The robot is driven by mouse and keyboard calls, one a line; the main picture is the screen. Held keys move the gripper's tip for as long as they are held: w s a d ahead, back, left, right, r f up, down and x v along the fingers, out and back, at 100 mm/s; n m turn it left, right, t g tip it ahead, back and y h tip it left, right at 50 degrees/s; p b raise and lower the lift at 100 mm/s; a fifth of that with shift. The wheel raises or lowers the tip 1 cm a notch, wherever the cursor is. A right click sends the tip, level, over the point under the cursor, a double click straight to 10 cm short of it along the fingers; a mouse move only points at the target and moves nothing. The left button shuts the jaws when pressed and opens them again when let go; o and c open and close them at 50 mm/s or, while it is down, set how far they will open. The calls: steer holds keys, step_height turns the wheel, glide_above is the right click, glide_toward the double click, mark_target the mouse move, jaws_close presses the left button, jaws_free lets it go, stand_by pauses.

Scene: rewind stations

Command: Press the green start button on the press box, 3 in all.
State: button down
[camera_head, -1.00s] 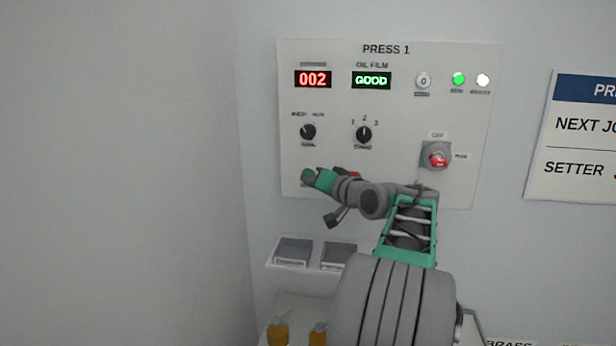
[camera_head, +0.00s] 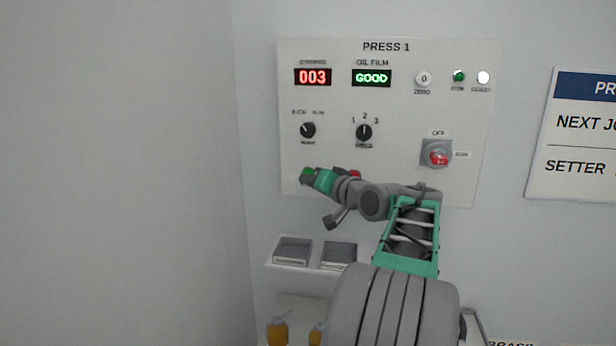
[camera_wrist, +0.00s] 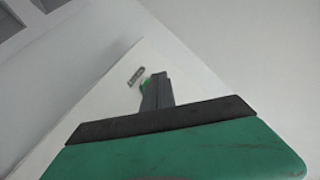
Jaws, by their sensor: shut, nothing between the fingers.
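The press box (camera_head: 410,105) is a pale panel marked PRESS 1 on the wall. Its red strokes display (camera_head: 313,77) reads 003. The green start button (camera_head: 308,171) is at the panel's lower left, partly hidden by my gripper (camera_head: 309,177). In the wrist view a sliver of the green button (camera_wrist: 146,85) shows beside my shut fingers (camera_wrist: 157,91). The fingertips are at the button; I cannot tell whether they touch it. The fingers hold nothing.
A red button (camera_head: 355,174) lies just right of my gripper, and a red OFF switch (camera_head: 437,155) is farther right. Two knobs (camera_head: 308,130) (camera_head: 364,132) sit above. The OIL FILM display (camera_head: 371,79) reads GOOD. Grey trays (camera_head: 293,251) are below the panel.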

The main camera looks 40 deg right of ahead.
steer(key=shift+s+a+b, duration=0.7)
steer(key=shift+s+a, duration=0.05)
steer(key=shift+a, duration=0.25)
steer(key=shift+s+a+b, duration=0.7)
steer(key=shift+s+a, duration=0.05)
steer(key=shift+a, duration=0.2)
